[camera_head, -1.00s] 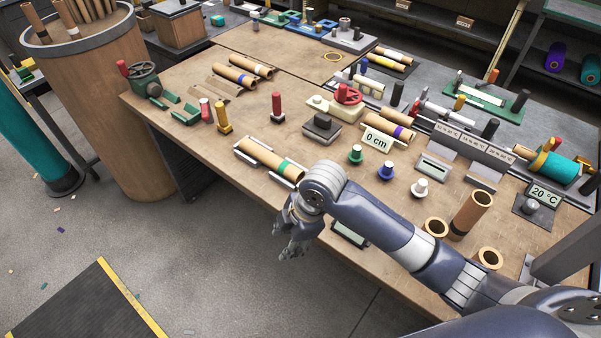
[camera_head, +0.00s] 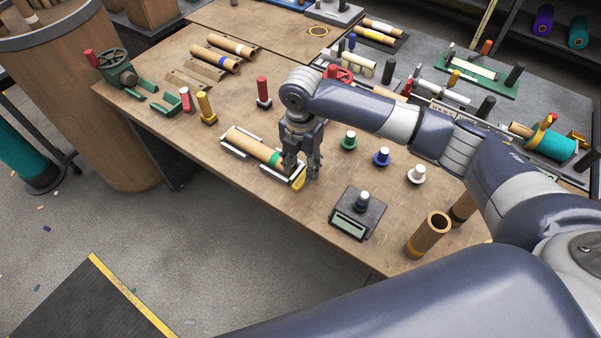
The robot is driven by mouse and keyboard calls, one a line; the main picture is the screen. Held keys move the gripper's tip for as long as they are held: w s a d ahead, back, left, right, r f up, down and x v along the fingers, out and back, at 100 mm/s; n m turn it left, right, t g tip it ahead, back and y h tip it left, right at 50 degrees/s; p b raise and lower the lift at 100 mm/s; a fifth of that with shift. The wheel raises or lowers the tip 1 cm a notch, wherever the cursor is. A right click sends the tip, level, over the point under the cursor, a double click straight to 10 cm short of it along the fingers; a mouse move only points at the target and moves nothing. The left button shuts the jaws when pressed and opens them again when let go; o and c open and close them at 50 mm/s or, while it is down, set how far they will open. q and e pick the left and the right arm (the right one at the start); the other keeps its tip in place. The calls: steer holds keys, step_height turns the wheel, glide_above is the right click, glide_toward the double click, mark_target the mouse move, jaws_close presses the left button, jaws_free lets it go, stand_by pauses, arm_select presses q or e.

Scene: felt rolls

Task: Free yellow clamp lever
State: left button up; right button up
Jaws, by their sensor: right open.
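My right gripper (camera_head: 302,174) points down, open, at the right end of a brown roll with a green band (camera_head: 252,145), which lies in a pale cradle (camera_head: 233,152). A small yellow piece (camera_head: 299,181) shows beside the fingertips; I cannot tell whether it is a lever or touches them. A yellow clamp (camera_head: 541,131) sits around a teal roll (camera_head: 550,143) at the far right, well away from the gripper. A yellow upright handle (camera_head: 206,108) stands at the left of the table. My left gripper is not in view.
Near the gripper are a red-handled post (camera_head: 263,91), a green knob (camera_head: 349,140), a blue knob (camera_head: 381,156) and a white knob (camera_head: 416,174). A grey display box (camera_head: 357,214) and upright tubes (camera_head: 428,235) stand near the front edge. My right arm hides part of the table.

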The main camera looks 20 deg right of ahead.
mark_target(301, 179)
step_height(301, 179, down, 4)
steer(key=shift+f, duration=0.1)
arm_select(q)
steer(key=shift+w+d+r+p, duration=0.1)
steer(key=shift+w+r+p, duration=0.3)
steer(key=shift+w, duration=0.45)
arm_select(e)
steer(key=shift+f, duration=0.55)
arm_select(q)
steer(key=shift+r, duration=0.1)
arm_select(e)
steer(key=shift+w, duration=0.1)
steer(key=c, duration=0.8)
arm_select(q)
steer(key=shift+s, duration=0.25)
arm_select(e)
jaws_close()
